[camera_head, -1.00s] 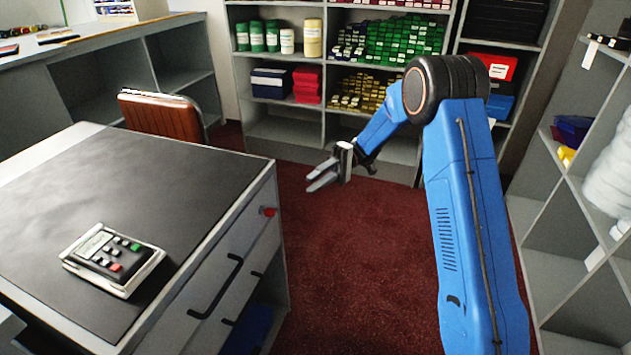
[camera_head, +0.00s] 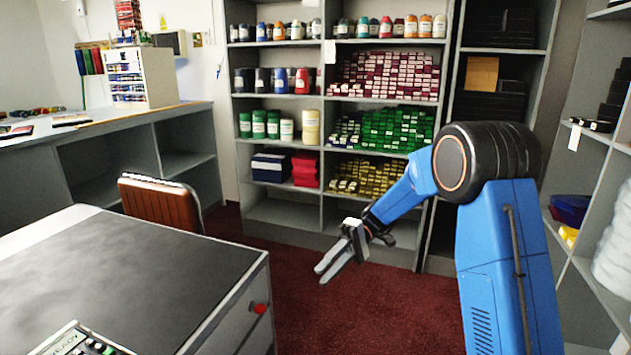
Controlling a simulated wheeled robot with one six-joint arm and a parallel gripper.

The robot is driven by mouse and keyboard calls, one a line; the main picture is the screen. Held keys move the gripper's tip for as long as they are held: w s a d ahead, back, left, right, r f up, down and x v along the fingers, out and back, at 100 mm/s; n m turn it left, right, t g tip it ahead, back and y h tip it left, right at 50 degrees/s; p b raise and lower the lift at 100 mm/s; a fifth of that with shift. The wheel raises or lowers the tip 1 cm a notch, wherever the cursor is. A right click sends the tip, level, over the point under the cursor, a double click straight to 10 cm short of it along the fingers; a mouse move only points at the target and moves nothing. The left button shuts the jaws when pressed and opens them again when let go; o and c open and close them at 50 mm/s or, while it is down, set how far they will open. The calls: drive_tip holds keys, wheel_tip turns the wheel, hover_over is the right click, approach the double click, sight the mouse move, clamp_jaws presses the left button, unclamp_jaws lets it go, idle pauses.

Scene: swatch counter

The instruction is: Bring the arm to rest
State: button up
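My blue arm (camera_head: 505,260) rises at the right of the head view and bends over at a black joint. Its forearm slopes down and to the left. My gripper (camera_head: 328,268) hangs over the dark red carpet, to the right of the desk and apart from it. Its two grey fingers point down-left. They lie close together in this view, so the gap between them is hard to judge. I see nothing held in them.
A desk (camera_head: 248,287) with a dark top stands at the left, with a keypad device (camera_head: 75,343) at the bottom edge. A brown chair (camera_head: 160,208) is behind it. Stocked shelves (camera_head: 326,120) fill the back; another shelf unit (camera_head: 590,150) is at the right. The carpet (camera_head: 300,318) is clear.

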drive_tip(key=s+d+r+m+t+h, duration=0.1)
drive_tip(key=s+d+m+t+h, duration=0.3)
drive_tip(key=s+d+t, duration=0.4)
drive_tip(key=s+d+r+m+t+h, duration=0.2)
drive_tip(key=s+d+m+t+h, duration=0.2)
drive_tip(key=s+d, duration=1.3)
drive_tip(key=shift+s+d+r+t+h, duration=0.35)
drive_tip(key=shift+s+t+h, duration=0.75)
drive_tip(key=shift+s+t, duration=0.7)
drive_tip(key=shift+w+f, duration=0.1)
drive_tip(key=shift+w, duration=0.15)
